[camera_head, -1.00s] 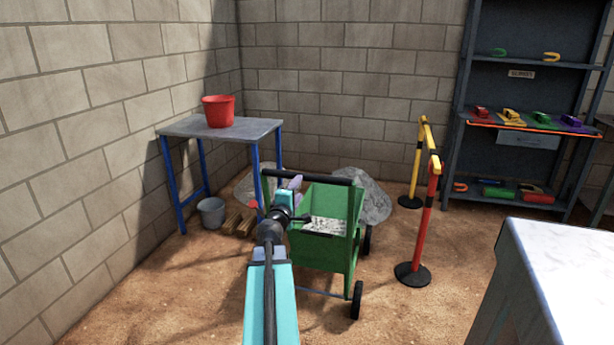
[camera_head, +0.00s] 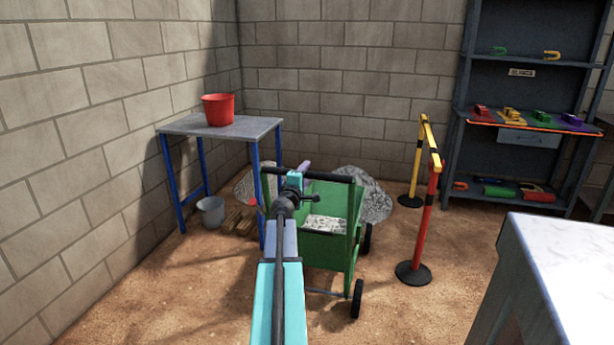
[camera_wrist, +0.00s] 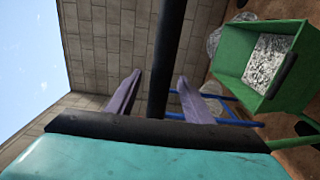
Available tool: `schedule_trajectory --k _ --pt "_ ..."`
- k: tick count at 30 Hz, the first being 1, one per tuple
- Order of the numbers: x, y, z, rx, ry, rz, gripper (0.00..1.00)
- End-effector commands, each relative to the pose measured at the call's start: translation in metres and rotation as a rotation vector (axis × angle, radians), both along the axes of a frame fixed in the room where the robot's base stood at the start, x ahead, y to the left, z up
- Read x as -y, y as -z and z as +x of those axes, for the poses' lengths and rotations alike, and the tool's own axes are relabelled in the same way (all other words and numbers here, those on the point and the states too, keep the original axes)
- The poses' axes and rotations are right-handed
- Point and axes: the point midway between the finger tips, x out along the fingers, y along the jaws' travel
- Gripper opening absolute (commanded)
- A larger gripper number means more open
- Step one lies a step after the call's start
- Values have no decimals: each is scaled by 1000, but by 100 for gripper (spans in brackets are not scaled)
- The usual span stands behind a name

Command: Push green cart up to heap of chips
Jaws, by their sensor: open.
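The green cart (camera_head: 328,252) stands on two black wheels in the middle of the head view, with grey chips (camera_head: 327,224) inside. Its black handle bar (camera_head: 330,176) runs across the near top. My gripper (camera_head: 303,168) is open at the left part of this bar. In the wrist view the bar (camera_wrist: 170,40) passes between the two spread purple fingers of my gripper (camera_wrist: 160,84); I cannot tell whether they touch it. A grey heap (camera_head: 376,202) lies behind the cart's right side, partly hidden by it. Another grey mound (camera_head: 246,187) shows to the left.
A blue-legged table (camera_head: 184,125) with a red bucket (camera_head: 218,110) stands left, a grey bucket (camera_head: 210,211) beneath. A red post (camera_head: 427,225) and yellow post (camera_head: 414,168) stand right of the cart. A pale table (camera_head: 560,250) fills the front right.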

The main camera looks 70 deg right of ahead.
Motion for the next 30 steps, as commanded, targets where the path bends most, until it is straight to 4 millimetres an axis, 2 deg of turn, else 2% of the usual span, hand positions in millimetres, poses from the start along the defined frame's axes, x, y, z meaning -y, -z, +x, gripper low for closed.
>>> schedule_trajectory --k 11,19,30 --pt "3 0 0 0 0 0 47" --pt "3 0 0 0 1 0 1" --pt "3 0 -1 0 1 0 0"
